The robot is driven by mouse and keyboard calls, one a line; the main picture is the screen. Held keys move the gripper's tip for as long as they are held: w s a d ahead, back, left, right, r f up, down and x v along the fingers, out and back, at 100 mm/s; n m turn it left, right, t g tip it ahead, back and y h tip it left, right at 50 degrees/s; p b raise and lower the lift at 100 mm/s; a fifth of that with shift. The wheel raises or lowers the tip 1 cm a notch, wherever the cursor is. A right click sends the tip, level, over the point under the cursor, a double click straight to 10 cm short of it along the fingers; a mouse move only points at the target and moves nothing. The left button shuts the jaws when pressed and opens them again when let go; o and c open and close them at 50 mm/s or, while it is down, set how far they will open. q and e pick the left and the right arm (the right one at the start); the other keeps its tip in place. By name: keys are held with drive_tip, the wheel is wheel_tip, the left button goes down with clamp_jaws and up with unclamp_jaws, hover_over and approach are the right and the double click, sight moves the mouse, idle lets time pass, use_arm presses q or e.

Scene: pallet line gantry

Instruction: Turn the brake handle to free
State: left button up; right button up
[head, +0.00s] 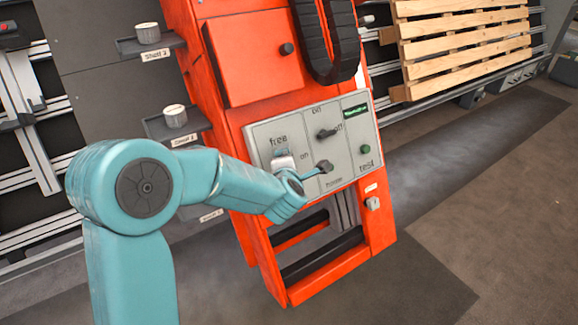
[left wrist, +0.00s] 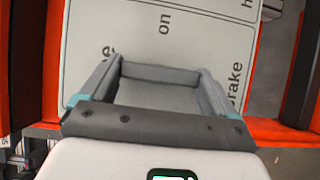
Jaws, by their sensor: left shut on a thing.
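The brake handle's section of the grey control panel (head: 355,155) carries the words "free" at upper left and "on" to its right. My left gripper (head: 302,170) is at this section, just below those words, and hides most of the handle. In the left wrist view my left gripper (left wrist: 158,77) has its grey fingers against the panel, between the end of "free" and "brake". It is shut on the handle. The handle itself is largely hidden by the fingers, so its exact angle cannot be told. My right gripper is not in view.
The panel sits on an orange frame (head: 262,75). Shelves with cups (head: 174,116) stand left; a wooden pallet (head: 465,42) is behind right.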

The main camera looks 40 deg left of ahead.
use_arm(q)
drive_tip(key=o, duration=0.8)
drive_tip(key=p+v, duration=0.3)
drive_tip(key=v, duration=1.3)
drive_tip(key=shift+s+d+p, duration=0.1)
drive_tip(key=shift+s+p, duration=0.1)
drive_tip(key=shift+p, duration=0.1)
